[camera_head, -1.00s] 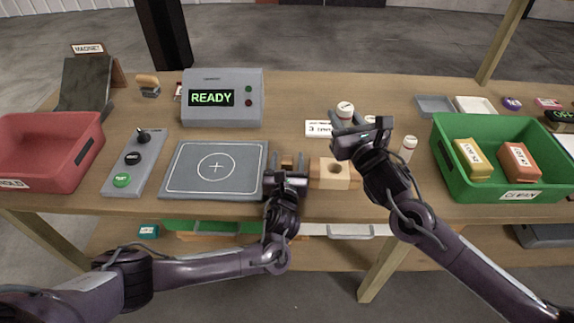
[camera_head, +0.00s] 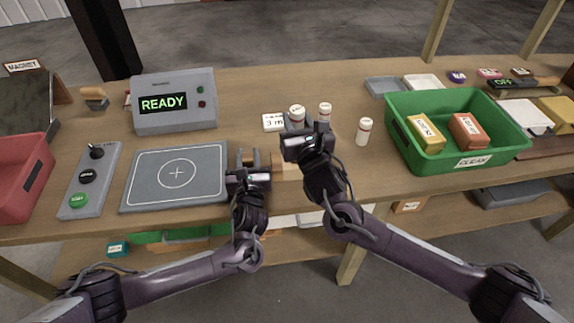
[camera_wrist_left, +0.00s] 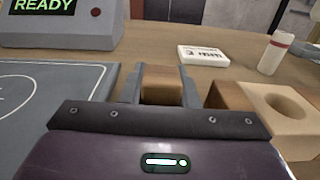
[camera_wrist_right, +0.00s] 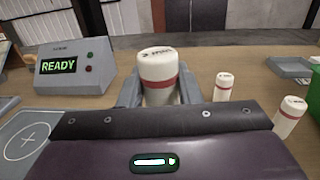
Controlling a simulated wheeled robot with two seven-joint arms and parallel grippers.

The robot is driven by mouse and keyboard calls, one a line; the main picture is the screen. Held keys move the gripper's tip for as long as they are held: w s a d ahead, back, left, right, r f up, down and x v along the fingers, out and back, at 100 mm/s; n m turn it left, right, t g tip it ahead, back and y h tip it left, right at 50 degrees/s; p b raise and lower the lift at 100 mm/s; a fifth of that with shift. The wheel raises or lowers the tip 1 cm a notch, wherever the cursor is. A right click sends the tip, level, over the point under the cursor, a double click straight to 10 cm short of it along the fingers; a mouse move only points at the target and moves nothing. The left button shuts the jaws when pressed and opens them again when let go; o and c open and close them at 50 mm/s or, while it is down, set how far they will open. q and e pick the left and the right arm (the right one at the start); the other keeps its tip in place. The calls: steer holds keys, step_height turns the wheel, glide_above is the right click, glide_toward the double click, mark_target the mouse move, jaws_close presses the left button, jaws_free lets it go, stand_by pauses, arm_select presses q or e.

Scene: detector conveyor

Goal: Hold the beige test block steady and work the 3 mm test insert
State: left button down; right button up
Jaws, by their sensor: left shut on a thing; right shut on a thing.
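The beige test block (camera_wrist_left: 300,138) shows its round hole, empty, in the left wrist view; in the head view it (camera_head: 283,161) is mostly hidden behind my right gripper. My left gripper (camera_head: 248,163) is shut on a brown wooden piece (camera_wrist_left: 162,86) left of the block's hole; I cannot tell whether they are joined. My right gripper (camera_head: 298,130) is shut on a white, red-banded insert (camera_wrist_right: 158,78) whose top label reads "3 mm". The insert (camera_head: 297,114) is upright, behind the block in the head view. Its lower end is hidden.
Two similar inserts (camera_head: 325,112) (camera_head: 363,131) stand right of the held one. A white label card (camera_head: 273,122) lies to its left. A grey plate (camera_head: 175,177) and a READY box (camera_head: 174,101) are left. A green bin (camera_head: 460,162) with two blocks is right.

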steer(key=shift+m+h, duration=0.3)
steer(key=shift+h, duration=0.2)
steer(key=shift+s+f, duration=0.2)
steer(key=shift+f, duration=5.45)
steer(key=o, duration=1)
steer(key=shift+f, duration=0.15)
steer(key=shift+s, duration=0.15)
steer(key=v, duration=1.1)
steer(key=shift+s+d, duration=0.1)
steer(key=shift+s, duration=0.25)
